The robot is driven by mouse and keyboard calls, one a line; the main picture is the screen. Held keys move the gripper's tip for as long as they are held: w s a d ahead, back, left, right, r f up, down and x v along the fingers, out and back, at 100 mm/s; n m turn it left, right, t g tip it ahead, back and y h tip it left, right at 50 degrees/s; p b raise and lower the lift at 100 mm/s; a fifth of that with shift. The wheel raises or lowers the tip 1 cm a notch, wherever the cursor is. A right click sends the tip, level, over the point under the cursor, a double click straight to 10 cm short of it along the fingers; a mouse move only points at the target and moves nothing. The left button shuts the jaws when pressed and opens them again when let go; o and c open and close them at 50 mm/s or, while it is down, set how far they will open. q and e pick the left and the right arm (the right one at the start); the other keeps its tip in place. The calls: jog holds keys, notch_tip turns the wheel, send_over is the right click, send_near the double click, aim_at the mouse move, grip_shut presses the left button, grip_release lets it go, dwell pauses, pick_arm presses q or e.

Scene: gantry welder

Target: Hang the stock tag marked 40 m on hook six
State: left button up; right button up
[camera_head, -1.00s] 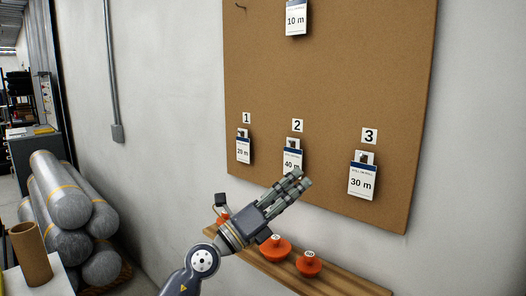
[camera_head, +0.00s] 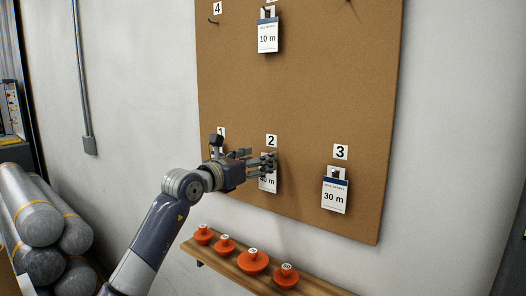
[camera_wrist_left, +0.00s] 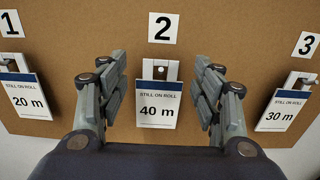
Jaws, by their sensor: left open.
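The stock tag marked 40 m (camera_wrist_left: 157,110) hangs on the hook under number 2 (camera_wrist_left: 162,28) on the cork board. In the head view the tag (camera_head: 268,186) is partly hidden by my left gripper (camera_head: 270,162). My left gripper is open, with its fingers (camera_wrist_left: 160,90) on either side of the tag and apart from it; the tag shows between them in the left wrist view. No label six is readable; a bare hook (camera_head: 348,2) shows at the board's top right edge of view. My right gripper is not in view.
The 30 m tag (camera_head: 335,193) hangs under 3, the 20 m tag (camera_wrist_left: 25,97) under 1, and the 10 m tag (camera_head: 268,37) higher up. Number 4 (camera_head: 217,8) has a bare hook. A wooden shelf (camera_head: 228,266) with orange knobs lies below.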

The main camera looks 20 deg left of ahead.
pick_arm(q)
jog(key=shift+p+x, duration=0.45)
jog(key=shift+x, duration=1.15)
jog(key=c, duration=0.9)
